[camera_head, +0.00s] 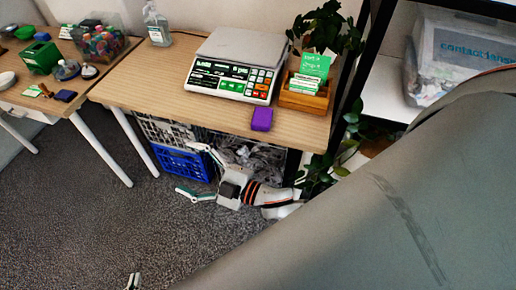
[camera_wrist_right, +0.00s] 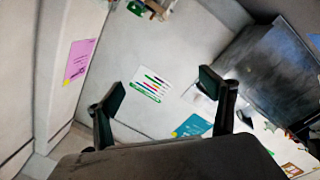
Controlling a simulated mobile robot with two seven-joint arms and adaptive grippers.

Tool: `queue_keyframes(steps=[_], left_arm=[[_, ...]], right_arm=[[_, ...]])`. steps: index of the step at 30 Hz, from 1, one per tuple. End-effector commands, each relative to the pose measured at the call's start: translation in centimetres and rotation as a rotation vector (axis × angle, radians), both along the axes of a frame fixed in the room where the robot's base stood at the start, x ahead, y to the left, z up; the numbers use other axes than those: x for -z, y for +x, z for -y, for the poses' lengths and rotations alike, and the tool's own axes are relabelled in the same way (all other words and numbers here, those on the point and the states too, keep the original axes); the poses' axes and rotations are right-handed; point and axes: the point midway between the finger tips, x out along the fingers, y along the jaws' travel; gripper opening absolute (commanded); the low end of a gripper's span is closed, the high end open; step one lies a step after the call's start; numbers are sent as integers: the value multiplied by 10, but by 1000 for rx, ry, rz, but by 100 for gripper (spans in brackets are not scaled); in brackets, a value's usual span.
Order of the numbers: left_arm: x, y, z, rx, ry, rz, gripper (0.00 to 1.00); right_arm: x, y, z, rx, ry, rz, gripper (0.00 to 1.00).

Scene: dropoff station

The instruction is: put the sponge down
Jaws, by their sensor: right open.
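A purple block that looks like the sponge (camera_head: 262,119) rests on the wooden table (camera_head: 150,88) near its front edge, in front of the scale. Nothing holds it. My right gripper (camera_head: 189,169) is below and in front of the table edge, apart from the sponge, with its fingers spread and empty. In the right wrist view the right gripper (camera_wrist_right: 161,92) also shows open, with no sponge between its fingers. Only the tip of my left gripper (camera_head: 133,282) shows at the bottom edge of the head view, far from the sponge.
A scale (camera_head: 237,66), a card box (camera_head: 305,92) and a plant (camera_head: 327,30) stand on the table. A blue crate (camera_head: 185,163) is beneath it. A second table with bins is at the left. A shelf with a clear box (camera_head: 460,55) is at the right.

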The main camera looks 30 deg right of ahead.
Motion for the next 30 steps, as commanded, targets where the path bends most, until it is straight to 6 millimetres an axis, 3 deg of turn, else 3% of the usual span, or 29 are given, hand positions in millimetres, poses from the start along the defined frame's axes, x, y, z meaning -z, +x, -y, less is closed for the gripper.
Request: queue_keyframes(steps=[1,6,9,12,16,30], left_arm=[[0,0,0,0,0,0,0],[0,0,0,0,0,0,0],[-1,0,0,0,0,1,0],[-1,0,0,0,0,1,0],[-1,0,0,0,0,1,0],[-1,1,0,0,-1,2,0]], right_arm=[[27,-12,21,86,59,-127,82],[111,-66,86,343,220,-514,82],[145,-102,111,447,281,-676,82],[166,-127,125,509,317,-775,82],[175,-140,131,537,335,-822,82],[175,-140,130,535,333,-822,82]])
